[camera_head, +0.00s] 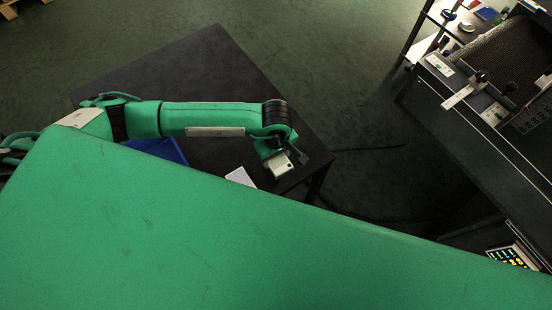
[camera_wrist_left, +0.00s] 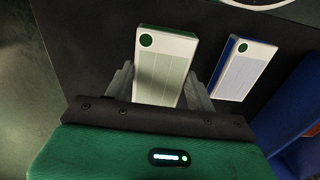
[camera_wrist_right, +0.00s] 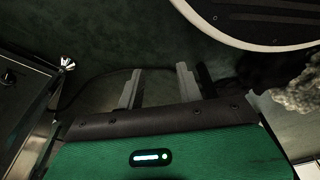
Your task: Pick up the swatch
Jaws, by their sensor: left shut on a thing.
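My left gripper (camera_wrist_left: 160,88) is shut on a pale swatch (camera_wrist_left: 165,60) with a green edge and a green dot; its fingers are on both sides of it. In the head view this swatch (camera_head: 281,167) shows at the left gripper's tip, over the dark table's corner. I cannot tell whether it touches the table. My right gripper (camera_wrist_right: 160,88) is open and empty in the right wrist view.
The dark table (camera_head: 200,70) has free room at its far side. A blue bin (camera_head: 160,149) stands on it, partly hidden by my left arm. A machine with a conveyor (camera_head: 500,70) stands at the right, with a keypad (camera_head: 512,257) below it.

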